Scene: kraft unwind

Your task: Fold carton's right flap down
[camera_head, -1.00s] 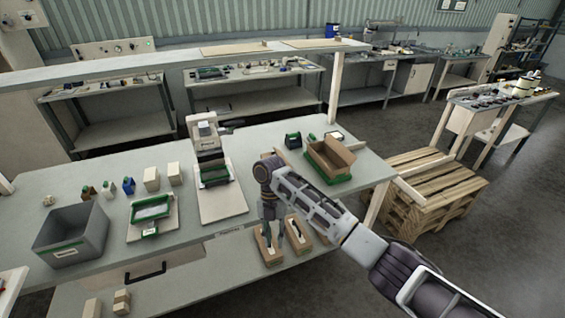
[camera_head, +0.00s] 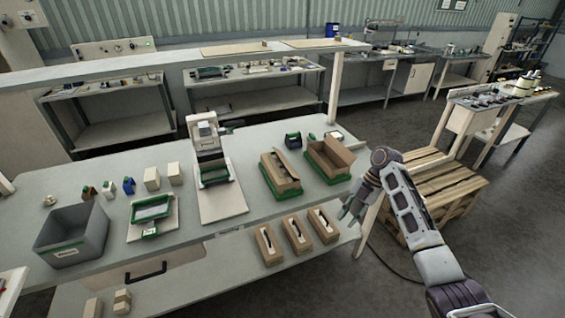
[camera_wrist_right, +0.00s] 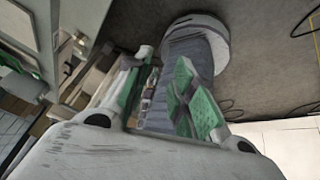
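Two brown cartons sit in green-edged holders near the right end of the table. The left carton (camera_head: 284,183) has a narrow flap (camera_head: 288,163) raised at a slant along its top. The right carton (camera_head: 330,160) stands open at the top with its side panels up. My right gripper (camera_head: 350,211) is just off the table's right edge, pointing down, apart from both cartons and empty. In the right wrist view its green-padded fingers (camera_wrist_right: 163,100) are spread apart. Neither carton can be made out clearly there. My left gripper is not in view.
Several narrow cartons (camera_head: 296,234) stand on the lower shelf. A press-like stand (camera_head: 212,165), a grey bin (camera_head: 78,228) and a green-framed tray (camera_head: 151,210) occupy the table (camera_head: 255,150). A wooden pallet (camera_head: 440,190) stands on the floor at right.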

